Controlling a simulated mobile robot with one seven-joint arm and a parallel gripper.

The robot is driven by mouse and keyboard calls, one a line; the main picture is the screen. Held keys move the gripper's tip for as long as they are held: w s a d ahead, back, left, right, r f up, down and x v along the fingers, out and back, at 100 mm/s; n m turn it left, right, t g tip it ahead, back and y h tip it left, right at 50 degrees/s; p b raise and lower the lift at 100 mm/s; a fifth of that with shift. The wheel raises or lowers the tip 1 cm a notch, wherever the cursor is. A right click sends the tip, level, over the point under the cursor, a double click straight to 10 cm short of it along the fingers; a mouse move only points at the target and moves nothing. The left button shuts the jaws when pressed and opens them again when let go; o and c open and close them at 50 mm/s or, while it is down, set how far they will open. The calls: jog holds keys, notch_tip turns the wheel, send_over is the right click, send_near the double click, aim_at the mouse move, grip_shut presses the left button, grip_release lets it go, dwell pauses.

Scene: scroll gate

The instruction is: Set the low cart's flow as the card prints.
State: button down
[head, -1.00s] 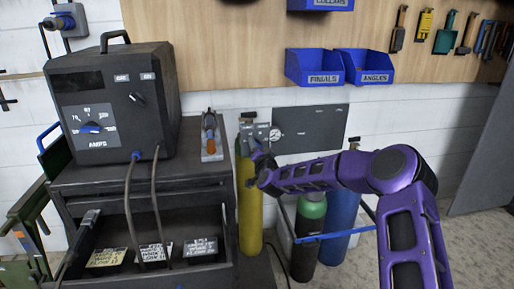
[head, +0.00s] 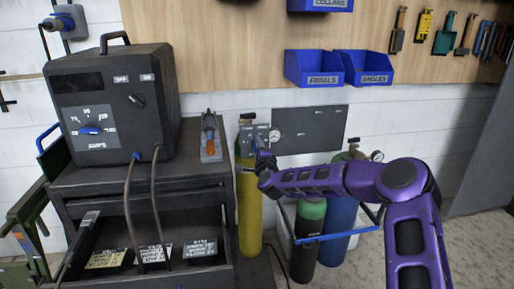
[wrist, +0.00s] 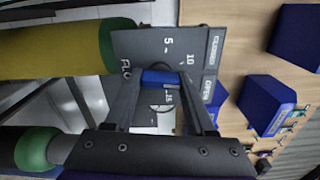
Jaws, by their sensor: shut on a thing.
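My gripper (head: 258,162) is shut on a blue knob (wrist: 160,77) on a dark grey panel (wrist: 140,45). In the wrist view both fingers flank the knob. The panel shows printed marks 5, 10 and 15, a partly hidden flow label, and "CLOSED" and "OPEN" labels. Part of the dial is hidden behind my fingers, so I cannot tell the setting.
A yellow cylinder (head: 249,200) stands left of my gripper. A green-topped cylinder (head: 308,240) and a blue cylinder (head: 340,225) stand below my arm, behind a blue rail (head: 336,237). A black welding machine (head: 105,100) sits on the cabinet at left. Blue bins (head: 314,68) hang above.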

jog(key=shift+m, duration=1.6)
jog(key=shift+c, duration=1.2)
grip_release()
jog(key=p+v, duration=0.1)
jog(key=v, duration=1.6)
jog(key=shift+s, duration=0.25)
